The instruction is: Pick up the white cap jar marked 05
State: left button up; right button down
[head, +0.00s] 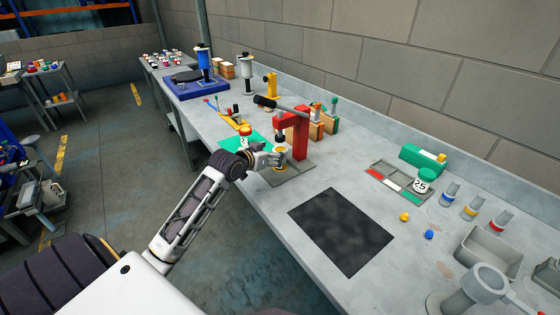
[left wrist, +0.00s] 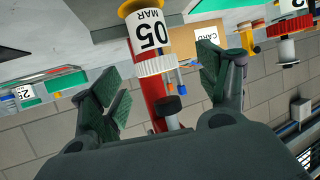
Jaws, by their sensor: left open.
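The white cap jar marked 05 (left wrist: 150,35) shows in the left wrist view, with "05 MAR" on its white label, a ribbed white cap and a yellow part at the far end. That view is upside down. My left gripper (left wrist: 162,88) is open, with one finger on each side of the cap's line and the jar just beyond the fingertips. No contact shows. In the head view my left gripper (head: 272,158) is at the red press (head: 300,135), where the jar is mostly hidden. My right gripper is not in view.
A jar marked 25 (head: 422,186) stands by a grey tray to the right. A black mat (head: 340,231) lies clear on the bench in front. The red press frame stands close beside my left gripper. Another jar on a green mat (head: 232,145) is to its left.

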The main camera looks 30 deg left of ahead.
aim_at(280, 149)
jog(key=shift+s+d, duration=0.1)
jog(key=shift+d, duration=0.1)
pick_arm(q)
jog(key=shift+w+d+f, duration=0.1)
jog(key=shift+w+f, duration=0.05)
jog(key=shift+w, duration=0.3)
jog(key=shift+d+p+x, duration=0.2)
jog(key=shift+p+x, duration=0.15)
jog(key=shift+x, duration=1.8)
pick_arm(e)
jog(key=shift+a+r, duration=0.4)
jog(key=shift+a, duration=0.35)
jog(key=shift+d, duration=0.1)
pick_arm(q)
jog(key=shift+c, duration=0.4)
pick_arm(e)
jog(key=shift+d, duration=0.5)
pick_arm(q)
jog(key=c, duration=1.2)
jog(key=shift+o, duration=0.2)
